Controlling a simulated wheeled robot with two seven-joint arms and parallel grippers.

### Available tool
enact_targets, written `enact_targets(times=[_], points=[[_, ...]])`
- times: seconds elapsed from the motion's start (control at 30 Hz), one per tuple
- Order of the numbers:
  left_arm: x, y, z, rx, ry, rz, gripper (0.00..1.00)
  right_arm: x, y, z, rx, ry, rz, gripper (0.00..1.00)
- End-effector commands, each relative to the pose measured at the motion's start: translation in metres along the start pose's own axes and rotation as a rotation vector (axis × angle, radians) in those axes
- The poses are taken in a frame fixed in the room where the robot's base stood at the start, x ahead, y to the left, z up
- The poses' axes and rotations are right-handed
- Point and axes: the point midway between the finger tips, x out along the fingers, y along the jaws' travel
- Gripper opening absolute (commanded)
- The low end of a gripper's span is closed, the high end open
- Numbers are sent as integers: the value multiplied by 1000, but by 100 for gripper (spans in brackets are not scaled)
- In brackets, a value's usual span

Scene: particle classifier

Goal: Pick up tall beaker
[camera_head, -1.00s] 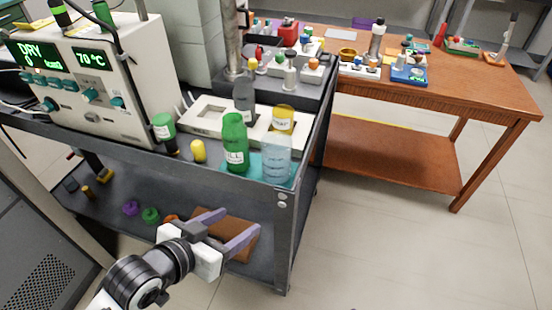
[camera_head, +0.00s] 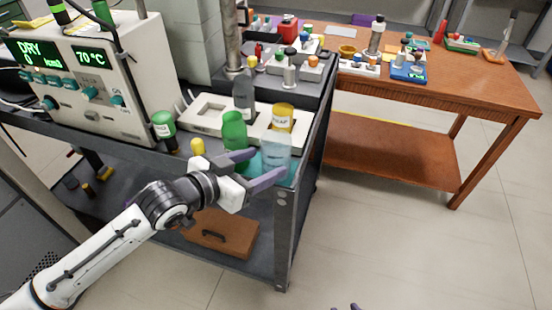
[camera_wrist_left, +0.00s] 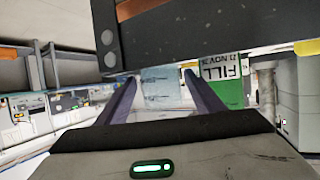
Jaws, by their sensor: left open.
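The tall beaker (camera_head: 276,150) is clear and pale blue, and stands upright on a teal mat (camera_head: 256,162) at the front right corner of the cart's top. My left gripper (camera_head: 267,163) is open, its purple fingers reaching toward the beaker's near lower side. In the left wrist view the beaker (camera_wrist_left: 161,85) shows between the two finger tips, with nothing clamped. Only the tips of what looks like my right gripper (camera_head: 349,307) show at the bottom edge of the head view.
A green FILL bottle (camera_head: 234,131) stands close left of the beaker; it also shows in the left wrist view (camera_wrist_left: 224,88). The dark cart's post (camera_head: 286,225) is below. Open floor lies to the right.

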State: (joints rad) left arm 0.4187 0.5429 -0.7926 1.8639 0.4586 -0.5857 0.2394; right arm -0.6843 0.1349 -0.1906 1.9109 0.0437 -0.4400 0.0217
Motion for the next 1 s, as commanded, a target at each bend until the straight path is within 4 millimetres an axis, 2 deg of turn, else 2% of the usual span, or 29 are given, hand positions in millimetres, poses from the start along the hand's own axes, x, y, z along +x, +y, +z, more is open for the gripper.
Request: enact_targets(times=[0.1, 0.2, 0.5, 0.57, 0.77, 1.0], points=[[20, 1, 0, -1, 0, 0, 61, 0, 0, 0, 0, 0, 0, 31], [32, 1, 1, 0, 1, 0, 61, 0, 0, 0, -1, 0, 0, 31], [38, 1, 1, 1, 0, 0, 61, 0, 0, 0, -1, 1, -1, 31], [38, 1, 1, 1, 0, 0, 53, 0, 0, 0, -1, 1, -1, 31], [38, 1, 1, 1, 0, 0, 19, 0, -1, 0, -1, 1, -1, 31], [37, 1, -1, 2, 4, 0, 19, 0, -1, 0, -1, 1, -2, 31]])
